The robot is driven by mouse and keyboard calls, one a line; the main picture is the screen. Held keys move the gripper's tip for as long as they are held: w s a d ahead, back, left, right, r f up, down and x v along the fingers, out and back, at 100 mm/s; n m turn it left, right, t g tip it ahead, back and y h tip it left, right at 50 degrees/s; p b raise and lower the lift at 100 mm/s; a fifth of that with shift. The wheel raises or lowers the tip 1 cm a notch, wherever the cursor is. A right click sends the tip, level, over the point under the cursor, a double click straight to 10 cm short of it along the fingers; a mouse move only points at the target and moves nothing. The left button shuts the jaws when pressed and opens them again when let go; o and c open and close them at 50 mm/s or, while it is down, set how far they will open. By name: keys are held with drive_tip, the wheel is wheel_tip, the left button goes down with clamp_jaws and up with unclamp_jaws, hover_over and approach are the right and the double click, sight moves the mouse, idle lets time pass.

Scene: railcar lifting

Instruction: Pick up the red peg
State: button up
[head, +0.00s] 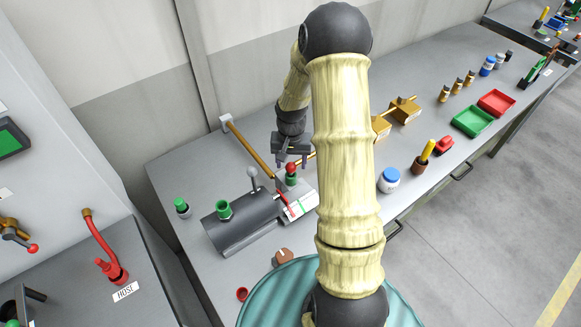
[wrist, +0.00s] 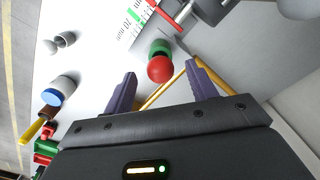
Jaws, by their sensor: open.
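The red peg (head: 291,168) shows a round red head above a green collar (head: 291,180), upright at the right end of the grey cylinder fixture. In the wrist view, its red head (wrist: 160,69) lies between the fingertips, with the green collar (wrist: 160,47) just beyond. My gripper (head: 291,161) is open, pointing down just above the peg. Its two fingers (wrist: 161,72) stand on either side of the head with gaps showing. I cannot tell how far the tips are above it. The peg's shaft is hidden.
Bench space (head: 195,262) is free at front left.

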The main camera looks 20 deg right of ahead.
drive_tip(key=shift+f, duration=1.25)
drive_tip(key=c, duration=1.1)
drive_tip(key=shift+r, duration=0.1)
wheel_tip(320, 180, up, 10)
drive_tip(key=b, duration=0.3)
